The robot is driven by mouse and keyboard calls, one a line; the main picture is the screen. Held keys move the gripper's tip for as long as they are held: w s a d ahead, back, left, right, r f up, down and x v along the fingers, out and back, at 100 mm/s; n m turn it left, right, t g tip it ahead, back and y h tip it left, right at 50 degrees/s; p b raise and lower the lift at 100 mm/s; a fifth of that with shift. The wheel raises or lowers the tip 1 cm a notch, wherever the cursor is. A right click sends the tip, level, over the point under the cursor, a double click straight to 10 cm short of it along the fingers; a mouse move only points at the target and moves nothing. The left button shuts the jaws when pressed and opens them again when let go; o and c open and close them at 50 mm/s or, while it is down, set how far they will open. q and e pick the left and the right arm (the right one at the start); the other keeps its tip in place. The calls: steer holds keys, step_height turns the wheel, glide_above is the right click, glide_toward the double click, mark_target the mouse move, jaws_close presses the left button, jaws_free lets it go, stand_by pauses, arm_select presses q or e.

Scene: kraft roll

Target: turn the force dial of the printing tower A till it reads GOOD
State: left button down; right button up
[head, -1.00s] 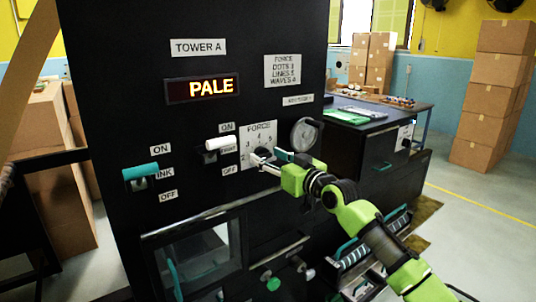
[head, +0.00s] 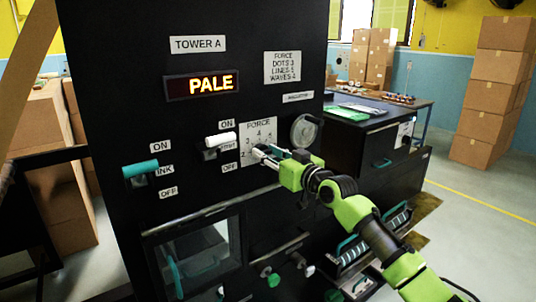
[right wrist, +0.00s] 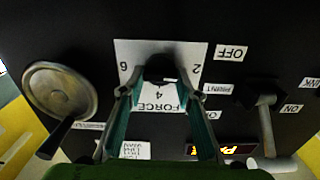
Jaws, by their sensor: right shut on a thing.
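Tower A (head: 120,90) is a tall black cabinet with a lit display (head: 211,83) that reads PALE. The white FORCE plate (head: 247,132) carries numbers around a dark dial, which is mostly hidden by my gripper in the head view. In the right wrist view the dark dial (right wrist: 160,66) sits between the fingertips, with the plate upside down. My right gripper (head: 263,152) is shut on the dial from the right, its teal-lined fingers on either side in the wrist view (right wrist: 162,84). The dial's exact setting cannot be read. My left gripper is not in view.
A white-handled PRINT lever (head: 220,140) is just left of the plate, and a teal INK lever (head: 141,168) farther left. A round grey handwheel (head: 304,131) is close on the right. A note (head: 282,67) lists force values. Cartons (head: 492,95) stand far right.

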steer(key=m, duration=0.3)
steer(key=shift+w+d+f+m+p, duration=0.1)
steer(key=shift+m+p, duration=0.2)
steer(key=shift+m, duration=1.05)
steer(key=shift+d+m+p, duration=0.1)
steer(key=shift+m+p, duration=0.2)
steer(key=shift+m, duration=1.05)
steer(key=o, duration=1.1)
steer(key=v, duration=1.2)
